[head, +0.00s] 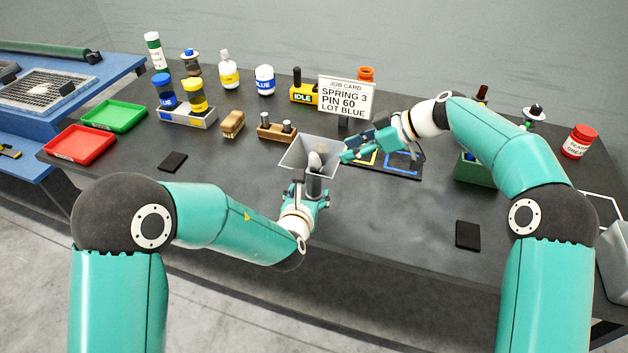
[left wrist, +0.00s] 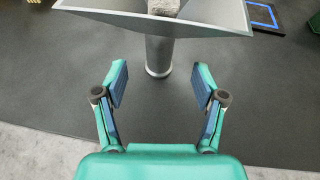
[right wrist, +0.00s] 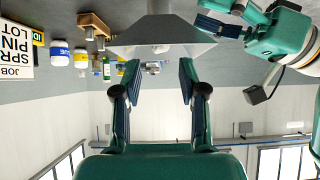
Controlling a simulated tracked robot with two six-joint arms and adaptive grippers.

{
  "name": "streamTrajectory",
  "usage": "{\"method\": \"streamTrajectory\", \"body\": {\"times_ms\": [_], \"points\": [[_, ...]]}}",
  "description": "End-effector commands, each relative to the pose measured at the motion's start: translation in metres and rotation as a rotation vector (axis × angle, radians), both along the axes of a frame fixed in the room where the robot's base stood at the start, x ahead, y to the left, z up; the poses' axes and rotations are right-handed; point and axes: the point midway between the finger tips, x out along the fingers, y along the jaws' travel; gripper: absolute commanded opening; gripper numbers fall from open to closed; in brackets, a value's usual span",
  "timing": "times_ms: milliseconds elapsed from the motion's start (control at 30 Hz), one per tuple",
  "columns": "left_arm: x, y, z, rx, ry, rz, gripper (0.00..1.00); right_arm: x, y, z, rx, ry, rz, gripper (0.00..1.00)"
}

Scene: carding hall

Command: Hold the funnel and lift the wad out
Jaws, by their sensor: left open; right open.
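The funnel (head: 292,158) is a grey metal hopper with a wide square mouth and a round spout (left wrist: 158,55), upright on the bench. A pale grey wad (head: 317,160) sticks up in its mouth, and its end shows in the left wrist view (left wrist: 165,8). My left gripper (head: 312,188) is open and low at the near side of the funnel. In the left wrist view the spout stands beyond and between its fingertips. My right gripper (head: 356,147) is open and empty at the right of the funnel mouth. The right wrist view shows the funnel (right wrist: 165,30) inverted beyond its fingers.
A job card (head: 346,95) stands behind the funnel. A dark mat with yellow and blue outlines (head: 408,172) lies to its right. A wooden block with pegs (head: 276,131) and a brush (head: 232,124) lie to its left. The front bench between the arms is mostly clear.

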Motion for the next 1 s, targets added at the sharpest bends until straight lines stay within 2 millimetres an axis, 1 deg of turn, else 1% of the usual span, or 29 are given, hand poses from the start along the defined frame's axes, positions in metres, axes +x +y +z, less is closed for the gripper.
{"method": "streamTrajectory", "body": {"times_ms": [33, 200, 400, 600, 900, 967, 1000], "points": [[0.010, -0.002, -0.005, 0.000, 0.000, 0.002, 0.70, 0.000, 0.000, 0.000, 0.000, 0.000, 0.000, 0.42], [0.040, -0.007, -0.018, -0.001, 0.000, 0.003, 0.70, 0.000, 0.000, 0.000, 0.000, -0.001, 0.001, 0.42], [0.065, -0.011, -0.028, -0.001, 0.000, 0.002, 0.70, 0.000, 0.001, 0.000, 0.000, -0.001, 0.001, 0.42], [0.076, -0.013, -0.032, -0.001, 0.001, 0.002, 0.70, 0.000, 0.001, 0.000, 0.000, 0.000, 0.001, 0.42], [0.077, -0.013, -0.033, -0.001, 0.001, 0.002, 0.70, 0.000, 0.001, 0.000, 0.000, 0.000, 0.001, 0.42], [0.077, -0.013, -0.033, -0.001, 0.001, 0.002, 0.60, 0.000, 0.001, 0.000, 0.000, 0.000, 0.001, 0.42], [0.077, -0.013, -0.033, -0.001, 0.001, 0.002, 0.54, 0.000, 0.001, 0.000, 0.000, 0.000, 0.001, 0.42]]}}
